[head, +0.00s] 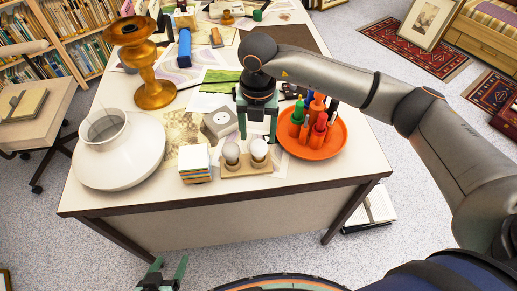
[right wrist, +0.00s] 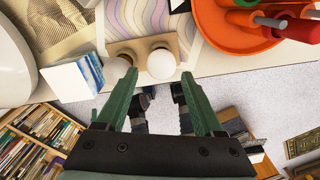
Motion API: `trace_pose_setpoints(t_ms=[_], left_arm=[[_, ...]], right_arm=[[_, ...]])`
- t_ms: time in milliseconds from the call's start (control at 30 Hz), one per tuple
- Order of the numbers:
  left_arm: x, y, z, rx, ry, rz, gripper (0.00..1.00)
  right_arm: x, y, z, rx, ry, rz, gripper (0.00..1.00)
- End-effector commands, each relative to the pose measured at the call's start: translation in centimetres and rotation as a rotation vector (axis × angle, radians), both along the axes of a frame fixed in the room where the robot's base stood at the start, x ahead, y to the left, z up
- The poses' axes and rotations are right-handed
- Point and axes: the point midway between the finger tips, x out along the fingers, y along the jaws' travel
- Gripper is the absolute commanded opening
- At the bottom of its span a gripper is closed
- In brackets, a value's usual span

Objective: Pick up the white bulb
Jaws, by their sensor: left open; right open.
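Two round bulbs stand side by side on a small wooden base (head: 245,170) near the front edge of the desk. The right bulb (head: 259,149) looks plain white, and it shows clearly in the right wrist view (right wrist: 161,64). The left bulb (head: 231,152) looks greyer; in the right wrist view it (right wrist: 92,70) is partly hidden. My right gripper (head: 257,136) is open and empty, pointing down just above and behind the right bulb. In the right wrist view its fingertips (right wrist: 159,76) appear on either side of that bulb's lower edge. My left gripper (head: 169,263) is open and empty, low in front of the desk.
An orange bowl (head: 334,147) with several upright coloured items stands to the right of the bulbs. A stack of coloured-edged cards (head: 195,165) sits close on the left, then a wide white vase (head: 110,170). A grey box (head: 221,123) lies behind. The desk edge is close in front.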

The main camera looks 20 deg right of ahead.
Motion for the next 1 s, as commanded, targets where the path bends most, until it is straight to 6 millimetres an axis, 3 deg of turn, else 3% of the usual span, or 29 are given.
trace_pose_setpoints(t_ms=[300, 567, 1000], left_arm=[[0.2, 0.0, 0.3, 0.000, -0.006, 0.000, 0.72], [0.2, 0.0, 0.3, 0.000, -0.007, 0.001, 0.72], [0.2, 0.1, 0.3, 0.000, -0.006, 0.002, 0.72]], right_arm=[[-0.2, -0.1, -4.3, -0.001, 0.003, -0.001, 0.69], [-0.2, -0.1, -4.5, 0.000, 0.001, 0.000, 0.69], [-0.2, -0.1, -4.5, 0.000, 0.001, 0.000, 0.20]])
